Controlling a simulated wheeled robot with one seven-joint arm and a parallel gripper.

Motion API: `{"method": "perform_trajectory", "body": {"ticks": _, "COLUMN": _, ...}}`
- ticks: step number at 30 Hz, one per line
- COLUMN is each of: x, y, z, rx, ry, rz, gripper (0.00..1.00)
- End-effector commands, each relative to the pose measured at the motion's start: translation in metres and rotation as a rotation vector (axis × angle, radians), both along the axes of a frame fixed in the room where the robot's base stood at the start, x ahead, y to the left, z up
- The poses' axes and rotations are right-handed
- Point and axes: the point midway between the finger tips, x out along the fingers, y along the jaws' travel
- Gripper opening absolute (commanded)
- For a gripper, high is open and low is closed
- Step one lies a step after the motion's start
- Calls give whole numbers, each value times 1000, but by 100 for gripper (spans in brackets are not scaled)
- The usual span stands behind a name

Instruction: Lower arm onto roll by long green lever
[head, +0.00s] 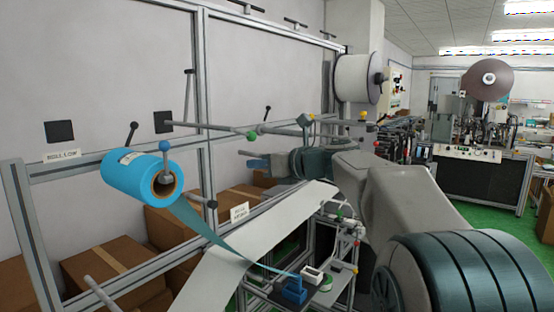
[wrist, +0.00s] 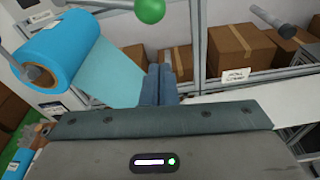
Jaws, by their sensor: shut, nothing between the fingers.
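The long lever (head: 205,129) is a thin grey rod running left from a green ball knob (head: 252,136). The knob shows at the top of the wrist view (wrist: 150,10), beyond my fingertips. The blue roll (head: 130,174) sits on a spindle at the left, with its web hanging down to the right; it also shows at upper left in the wrist view (wrist: 65,50). My gripper (head: 258,163) is shut and empty, its fingers together (wrist: 160,84). It appears below the green knob and apart from it, right of the roll. Which part is the arm over the roll is unclear.
Metal frame posts (head: 202,90) stand behind, with cardboard boxes (head: 110,245) below. A white web (head: 255,232) slopes across the front.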

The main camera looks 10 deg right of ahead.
Motion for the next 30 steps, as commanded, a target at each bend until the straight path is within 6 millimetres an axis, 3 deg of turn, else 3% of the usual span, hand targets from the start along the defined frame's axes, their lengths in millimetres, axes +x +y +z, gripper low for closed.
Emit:
{"method": "perform_trajectory", "body": {"ticks": 2, "x": 9, "y": 10, "z": 3, "rx": -2, "ry": -1, "rz": 1, "gripper": 0}}
{"method": "perform_trajectory", "body": {"ticks": 4, "x": 7, "y": 5, "z": 19, "rx": -1, "ry": -4, "rz": -1, "gripper": 0}}
{"method": "perform_trajectory", "body": {"ticks": 10, "x": 6, "y": 1, "z": 35, "rx": -2, "ry": -2, "rz": 1, "gripper": 0}}
{"method": "perform_trajectory", "body": {"ticks": 23, "x": 5, "y": 0, "z": 38, "rx": -1, "ry": -1, "rz": 0, "gripper": 0}}
{"method": "perform_trajectory", "body": {"ticks": 30, "x": 5, "y": 12, "z": 40, "rx": -27, "ry": -27, "rz": 20, "gripper": 0}}
